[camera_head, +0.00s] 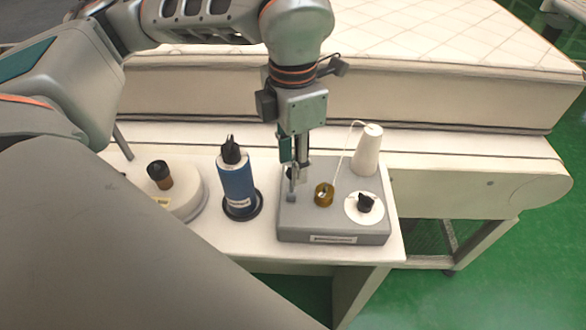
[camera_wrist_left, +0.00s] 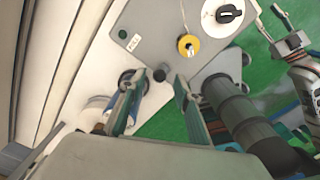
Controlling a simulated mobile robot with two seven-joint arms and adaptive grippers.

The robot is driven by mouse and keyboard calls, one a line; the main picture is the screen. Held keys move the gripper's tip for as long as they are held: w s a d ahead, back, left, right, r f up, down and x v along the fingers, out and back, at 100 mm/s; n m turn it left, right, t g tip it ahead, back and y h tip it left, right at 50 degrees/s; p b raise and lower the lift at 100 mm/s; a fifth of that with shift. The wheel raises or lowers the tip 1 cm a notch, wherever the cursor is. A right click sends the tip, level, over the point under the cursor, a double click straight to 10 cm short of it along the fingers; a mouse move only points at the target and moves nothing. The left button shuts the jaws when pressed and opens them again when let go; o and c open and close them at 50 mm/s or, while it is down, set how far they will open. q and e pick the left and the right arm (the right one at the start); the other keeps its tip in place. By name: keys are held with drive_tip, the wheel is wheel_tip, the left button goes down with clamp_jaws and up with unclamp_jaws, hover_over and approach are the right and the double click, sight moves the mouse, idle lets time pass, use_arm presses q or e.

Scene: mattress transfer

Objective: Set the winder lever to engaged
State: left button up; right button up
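The winder (camera_head: 345,238) is a grey box on the white table, with a white thread cone, a brass bobbin (camera_head: 324,194) and a black knob on a white dial (camera_head: 365,206). My left gripper (camera_head: 296,186) points down over its left part, left of the bobbin. In the left wrist view my left gripper (camera_wrist_left: 155,82) has its two fingers apart. A small dark round knob (camera_wrist_left: 159,75), seemingly the lever's end, shows between the fingertips; contact is not clear. The lever's setting is hard to read. Part of my right arm (camera_wrist_left: 303,65) shows at the wrist view's right edge.
A blue cylinder (camera_head: 237,188) with a black top stands left of the winder. Further left is a round white base (camera_head: 185,205) with a brown and black knob. A quilted mattress (camera_head: 450,85) lies behind. The table's front edge is close to the winder.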

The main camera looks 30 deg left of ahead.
use_arm(q)
drive_tip(key=shift+f, duration=1.7)
clamp_jaws()
drive_tip(key=shift+w+a+f+g+h, duration=0.1)
drive_tip(key=shift+w+a+g+h, duration=0.1)
drive_tip(key=shift+w+g+h, duration=0.25)
drive_tip(key=shift+w+a+f+g+h, duration=0.15)
drive_tip(key=shift+w+g+h, duration=0.1)
drive_tip(key=shift+g, duration=0.4)
drive_tip(key=shift+r, duration=0.1)
unclamp_jaws()
